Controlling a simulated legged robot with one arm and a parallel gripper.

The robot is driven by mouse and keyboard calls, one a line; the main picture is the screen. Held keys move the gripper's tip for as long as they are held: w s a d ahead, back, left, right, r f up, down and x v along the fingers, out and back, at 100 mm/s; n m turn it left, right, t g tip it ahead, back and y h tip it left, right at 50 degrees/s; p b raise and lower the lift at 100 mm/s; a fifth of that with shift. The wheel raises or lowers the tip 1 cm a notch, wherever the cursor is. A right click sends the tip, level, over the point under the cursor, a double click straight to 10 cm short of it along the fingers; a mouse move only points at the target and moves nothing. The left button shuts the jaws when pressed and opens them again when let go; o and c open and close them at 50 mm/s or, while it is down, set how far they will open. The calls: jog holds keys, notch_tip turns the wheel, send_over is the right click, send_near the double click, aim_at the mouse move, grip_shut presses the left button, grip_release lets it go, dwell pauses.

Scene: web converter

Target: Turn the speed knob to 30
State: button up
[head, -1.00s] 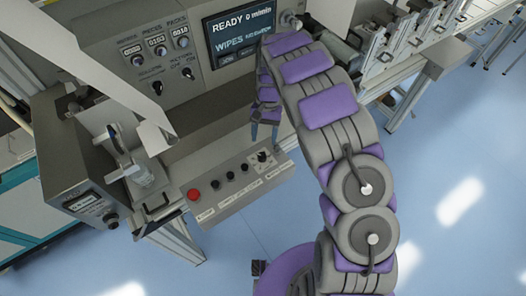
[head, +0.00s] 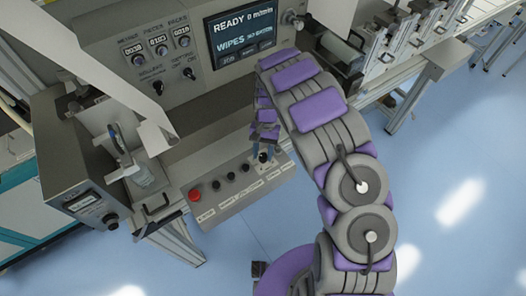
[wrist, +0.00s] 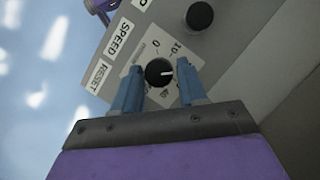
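The speed knob (wrist: 159,72) is a round black dial with a white pointer line, on a pale scale plate beside the "SPEED" label (wrist: 121,39). The scale shows 0 and 10; other numbers are partly hidden or blurred. The pointer faces right in the wrist view, towards my right finger. My gripper (wrist: 157,88) is open, with one blue finger on each side of the knob. I cannot tell whether the fingers touch it. In the head view my gripper (head: 264,153) is over the right end of the control panel and largely hides the knob.
The sloped control panel (head: 238,200) carries a red button (head: 195,195) and several black knobs left of my gripper. Another black knob (wrist: 200,16) is close by in the wrist view. Above, a screen (head: 240,35) reads "READY 0 m/min". Blue floor is open in front.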

jog(key=c, duration=0.7)
jog(key=shift+o, duration=0.2)
jog(key=m+p, duration=0.1)
jog(key=m, duration=0.1)
jog(key=m+y, duration=0.1)
jog(key=shift+s+d+r+m+t+p, duration=0.1)
jog(key=shift+d+r+m+t+p, duration=0.05)
jog(key=shift+m+t+p, duration=0.2)
jog(key=m+y+p, duration=0.1)
jog(key=m, duration=0.1)
jog(key=m+t+y+p, duration=0.1)
jog(key=m, duration=0.2)
jog(key=shift+d+p, duration=0.1)
jog(key=shift+p, duration=0.2)
jog(key=o, duration=1)
jog(key=shift+t, duration=0.25)
